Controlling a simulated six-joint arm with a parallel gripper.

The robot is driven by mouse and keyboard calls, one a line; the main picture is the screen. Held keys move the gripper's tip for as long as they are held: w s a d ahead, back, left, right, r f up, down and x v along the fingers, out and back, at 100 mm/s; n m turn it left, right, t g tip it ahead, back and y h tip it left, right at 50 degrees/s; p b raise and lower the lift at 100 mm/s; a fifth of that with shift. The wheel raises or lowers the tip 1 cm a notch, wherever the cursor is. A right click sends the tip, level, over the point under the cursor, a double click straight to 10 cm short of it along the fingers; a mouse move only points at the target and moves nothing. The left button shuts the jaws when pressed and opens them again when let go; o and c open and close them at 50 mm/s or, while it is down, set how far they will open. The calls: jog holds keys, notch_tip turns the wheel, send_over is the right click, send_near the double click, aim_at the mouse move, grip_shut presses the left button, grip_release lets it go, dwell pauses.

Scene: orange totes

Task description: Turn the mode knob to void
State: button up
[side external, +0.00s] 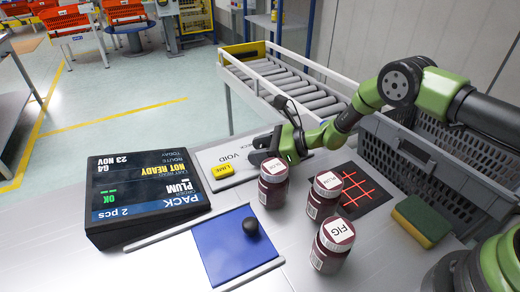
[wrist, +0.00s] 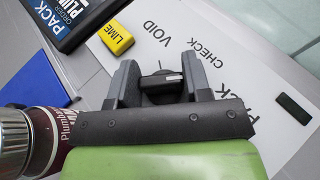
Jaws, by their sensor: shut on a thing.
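The mode knob (wrist: 160,82) is black and sits on a white panel (wrist: 240,50) printed VOID, CHECK and a partly covered third word. My gripper (wrist: 160,72) is shut on the knob, one dark finger on each side. I cannot tell for certain which word the knob points at. In the side external view my gripper (side external: 268,150) is low over the right part of the white panel (side external: 208,158), where the word VOID shows left of it. The knob is hidden there by the gripper.
A yellow LIME block (side external: 223,170) lies on the panel. Jars (side external: 273,183), (side external: 324,194), (side external: 332,245) stand close by. A display (side external: 140,198) stands left, a blue plate with a black ball (side external: 250,226) in front, and a grey crate (side external: 410,160) right.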

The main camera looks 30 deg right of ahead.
jog(key=shift+n+g+y, duration=0.4)
jog(key=shift+n+g, duration=0.1)
jog(key=shift+n, duration=0.1)
jog(key=o, duration=0.9)
jog(key=v, duration=1)
jog(key=shift+w, duration=0.1)
